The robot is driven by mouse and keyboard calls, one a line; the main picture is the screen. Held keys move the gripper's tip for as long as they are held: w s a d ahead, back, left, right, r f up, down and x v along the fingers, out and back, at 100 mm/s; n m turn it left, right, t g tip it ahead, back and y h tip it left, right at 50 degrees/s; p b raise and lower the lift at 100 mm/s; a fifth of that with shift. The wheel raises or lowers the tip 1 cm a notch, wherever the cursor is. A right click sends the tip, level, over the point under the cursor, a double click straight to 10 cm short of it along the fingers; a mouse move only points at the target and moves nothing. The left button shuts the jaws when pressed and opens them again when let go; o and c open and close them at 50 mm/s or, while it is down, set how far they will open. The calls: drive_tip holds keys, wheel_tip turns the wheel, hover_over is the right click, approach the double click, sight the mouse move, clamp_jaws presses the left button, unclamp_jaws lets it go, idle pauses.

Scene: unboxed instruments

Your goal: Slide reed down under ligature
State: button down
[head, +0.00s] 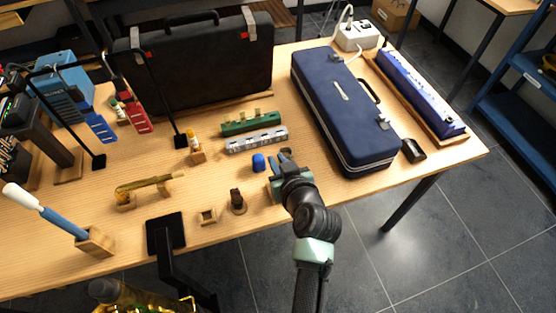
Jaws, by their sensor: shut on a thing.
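My gripper (281,158) is low over the right half of the wooden table, beside a small blue cylinder (258,162). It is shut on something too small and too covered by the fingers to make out. A small dark upright piece (237,199), which looks like a mouthpiece, stands on a round wooden base to the left of my gripper and nearer the table's front edge. It is apart from my gripper. I cannot make out the reed or the ligature at this size.
A small square wooden holder (208,217) stands left of the dark piece. A blue case (344,110) lies right of my gripper. Green (250,122) and silver (256,139) bars lie behind it. A brass piece on wooden rests (147,187) and a black stand (165,235) are left.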

drive_tip(key=shift+s+f+b, duration=0.1)
drive_tip(key=shift+f+b, duration=0.6)
drive_tip(key=shift+f, duration=0.15)
idle(0.8)
drive_tip(key=c, duration=0.8)
unclamp_jaws()
drive_tip(key=shift+s+d+r, duration=0.15)
drive_tip(key=shift+s+r, duration=0.2)
drive_tip(key=shift+s, duration=0.05)
drive_tip(key=v, duration=1.2)
drive_tip(key=shift+f, duration=0.15)
